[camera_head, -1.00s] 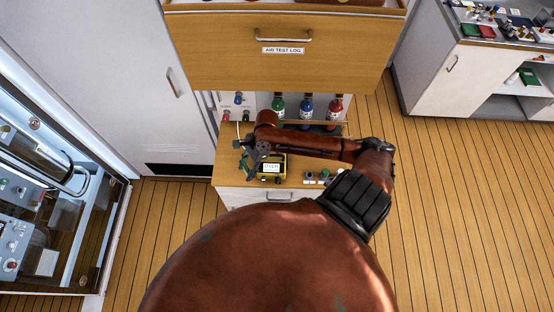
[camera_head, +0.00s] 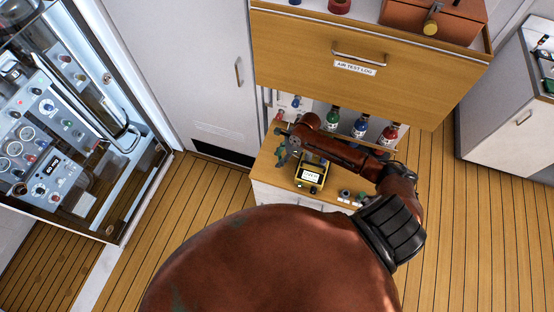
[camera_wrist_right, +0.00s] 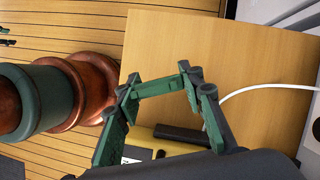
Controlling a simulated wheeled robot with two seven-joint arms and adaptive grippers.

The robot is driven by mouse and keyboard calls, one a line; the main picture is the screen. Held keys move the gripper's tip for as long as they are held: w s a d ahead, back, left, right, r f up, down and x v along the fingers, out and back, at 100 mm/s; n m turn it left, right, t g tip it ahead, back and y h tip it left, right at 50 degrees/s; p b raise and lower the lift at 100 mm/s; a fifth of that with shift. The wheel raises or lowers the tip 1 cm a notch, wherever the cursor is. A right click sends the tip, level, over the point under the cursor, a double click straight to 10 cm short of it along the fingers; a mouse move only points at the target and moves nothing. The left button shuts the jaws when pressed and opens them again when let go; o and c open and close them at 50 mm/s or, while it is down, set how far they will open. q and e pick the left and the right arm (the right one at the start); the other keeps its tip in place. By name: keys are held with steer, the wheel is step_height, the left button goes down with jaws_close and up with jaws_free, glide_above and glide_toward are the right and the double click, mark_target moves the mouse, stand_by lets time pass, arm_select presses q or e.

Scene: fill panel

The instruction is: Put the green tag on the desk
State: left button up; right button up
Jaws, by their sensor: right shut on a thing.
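The desk (camera_head: 267,172) is a small wooden top on a white cabinet, below the drawer front. My right gripper (camera_head: 284,150) is over its left part in the head view. In the right wrist view my right gripper (camera_wrist_right: 163,98) has green and grey fingers shut on a slim green piece, apparently the green tag (camera_wrist_right: 162,86), above the bare wood of the desk (camera_wrist_right: 250,55). Whether the tag touches the wood cannot be told. My left gripper is not in view.
A yellow meter (camera_head: 312,174) stands on the desk right beside the gripper; it also shows in the wrist view (camera_wrist_right: 170,147). A white cable (camera_wrist_right: 262,87) runs over the wood. Green, blue and red bottles (camera_head: 360,127) stand behind. A wooden drawer front (camera_head: 300,50) overhangs the desk.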

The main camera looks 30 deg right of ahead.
steer(key=w+f, duration=0.2)
steer(key=f, duration=0.1)
steer(key=shift+w, duration=0.35)
steer(key=shift+f, duration=1.45)
steer(key=o, duration=0.9)
steer(key=shift+o, duration=0.2)
steer(key=shift+d, duration=0.1)
steer(key=v, duration=0.7)
steer(key=shift+s+r, duration=0.15)
steer(key=shift+r, duration=0.05)
